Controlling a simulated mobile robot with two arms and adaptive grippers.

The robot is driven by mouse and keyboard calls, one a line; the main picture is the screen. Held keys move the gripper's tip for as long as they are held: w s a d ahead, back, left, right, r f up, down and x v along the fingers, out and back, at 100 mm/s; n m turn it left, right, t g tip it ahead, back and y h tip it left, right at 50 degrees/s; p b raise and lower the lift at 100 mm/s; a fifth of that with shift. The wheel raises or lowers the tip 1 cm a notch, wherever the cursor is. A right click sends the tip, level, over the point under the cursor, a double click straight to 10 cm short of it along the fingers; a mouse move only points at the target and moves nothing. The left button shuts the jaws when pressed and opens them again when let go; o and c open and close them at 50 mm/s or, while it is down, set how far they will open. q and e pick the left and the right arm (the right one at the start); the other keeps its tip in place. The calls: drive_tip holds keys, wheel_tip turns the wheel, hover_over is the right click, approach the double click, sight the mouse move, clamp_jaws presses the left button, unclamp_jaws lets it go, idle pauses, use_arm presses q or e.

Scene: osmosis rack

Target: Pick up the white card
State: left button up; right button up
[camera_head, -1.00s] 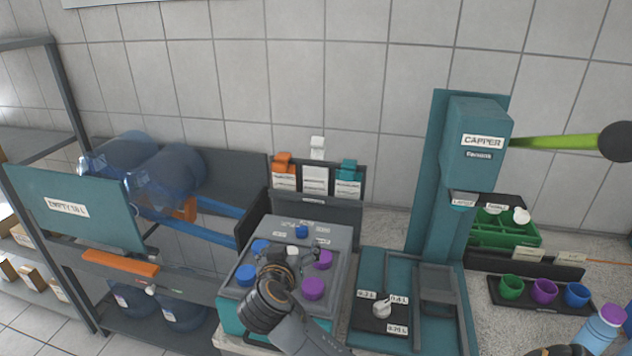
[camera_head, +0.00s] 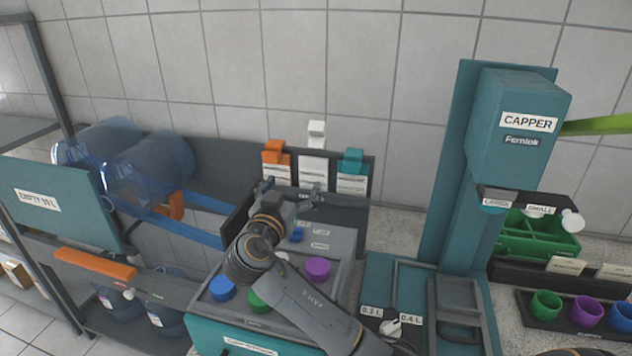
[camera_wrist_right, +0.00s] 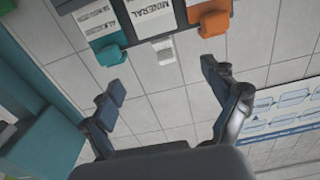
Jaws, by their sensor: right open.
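The white card (camera_head: 313,170) stands upright in the dark rack (camera_head: 338,205), between an orange-topped card (camera_head: 275,160) and a teal-topped card (camera_head: 352,170). Its white top tab (camera_head: 316,134) sticks up above the others. In the right wrist view the white card (camera_wrist_right: 152,18) reads MINERAL, with its white tab (camera_wrist_right: 164,50) below in the picture. My right gripper (camera_head: 291,190) is open and empty, in front of the rack and apart from the card. In its wrist view the fingers (camera_wrist_right: 162,80) are spread, with the tab between and beyond them. My left gripper is not in view.
Below my right arm is a teal machine with coloured knobs, including a purple one (camera_head: 318,268). The tall teal capper (camera_head: 515,125) stands to the right. Blue bottles (camera_head: 145,170) lie on the left shelf. A tiled wall (camera_head: 300,75) is behind the rack.

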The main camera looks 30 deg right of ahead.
drive_tip(key=w+d+f, duration=0.1)
drive_tip(key=p, duration=0.3)
approach(313, 160)
drive_tip(key=x, duration=0.4)
drive_tip(key=shift+r, duration=0.25)
drive_tip(key=p+x, duration=0.2)
drive_tip(key=x, duration=0.2)
drive_tip(key=shift+w+d+f, duration=0.2)
drive_tip(key=shift+w+d, duration=0.15)
drive_tip(key=shift+d, duration=0.05)
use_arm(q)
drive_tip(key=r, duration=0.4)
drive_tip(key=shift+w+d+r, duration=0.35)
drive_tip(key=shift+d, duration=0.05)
use_arm(e)
drive_tip(key=c, duration=0.7)
